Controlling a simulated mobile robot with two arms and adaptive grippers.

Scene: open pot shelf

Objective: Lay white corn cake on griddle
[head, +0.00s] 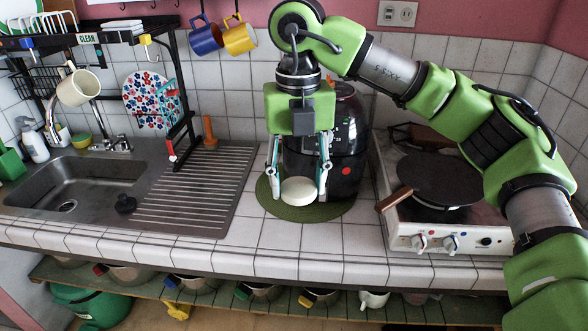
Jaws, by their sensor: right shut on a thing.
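The white corn cake (298,191) is a thick pale disc at the middle of the counter, over a round green mat (262,192). My right gripper (297,194) points down, with its two fingers on either side of the cake, and is shut on it. I cannot tell whether the cake touches the mat or is just above it. The griddle (438,181) is a flat black round plate with a brown handle, on the white stove (410,225) at the right. My left gripper is not in view.
A black appliance (345,150) stands on the mat close behind my right gripper. A sink (70,185) and ribbed drainboard (195,190) lie left. Blue (205,38) and yellow (240,37) mugs hang above. Tiled counter between mat and stove is clear.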

